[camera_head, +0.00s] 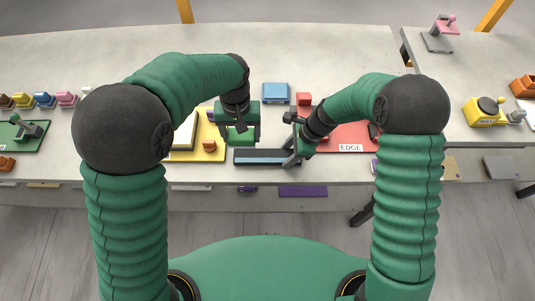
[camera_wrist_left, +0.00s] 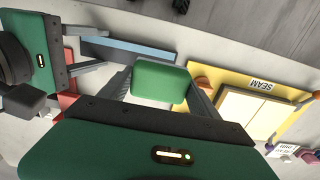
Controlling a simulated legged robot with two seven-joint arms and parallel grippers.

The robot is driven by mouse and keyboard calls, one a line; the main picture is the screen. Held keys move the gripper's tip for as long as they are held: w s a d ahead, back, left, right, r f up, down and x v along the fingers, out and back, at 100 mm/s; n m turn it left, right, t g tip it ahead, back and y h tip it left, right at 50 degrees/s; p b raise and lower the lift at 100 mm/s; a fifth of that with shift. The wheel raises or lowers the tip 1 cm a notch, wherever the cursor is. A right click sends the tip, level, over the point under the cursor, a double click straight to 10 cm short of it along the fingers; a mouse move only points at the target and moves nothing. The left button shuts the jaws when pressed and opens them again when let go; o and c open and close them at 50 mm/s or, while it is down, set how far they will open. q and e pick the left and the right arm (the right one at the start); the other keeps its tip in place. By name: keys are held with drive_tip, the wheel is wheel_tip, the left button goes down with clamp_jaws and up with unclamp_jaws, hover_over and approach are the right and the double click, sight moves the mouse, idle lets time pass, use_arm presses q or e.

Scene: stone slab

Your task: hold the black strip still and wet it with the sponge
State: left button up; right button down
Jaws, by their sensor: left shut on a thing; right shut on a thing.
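The black strip (camera_head: 258,157) lies lengthwise near the front edge of the stone slab, with a bluish top face. It also shows in the left wrist view (camera_wrist_left: 128,46). My right gripper (camera_head: 292,157) is shut on its right end. My left gripper (camera_head: 240,139) is shut on the green sponge (camera_head: 240,133), just behind the strip's left part in the head view. In the left wrist view the sponge (camera_wrist_left: 160,82) sits between the two fingers, with a pale underside. I cannot tell its exact height; a gap shows between it and the strip.
A yellow board marked SEAM (camera_wrist_left: 255,88) lies left of the strip, with an orange piece (camera_head: 209,146) on it. A red board marked EDGE (camera_head: 352,137) lies right. A blue block (camera_head: 275,92) and red block (camera_head: 304,98) stand behind.

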drive_tip(key=c, duration=0.6)
unclamp_jaws()
drive_tip(key=shift+o, duration=0.2)
drive_tip(key=v, duration=1.2)
drive_tip(key=shift+d+f, duration=0.1)
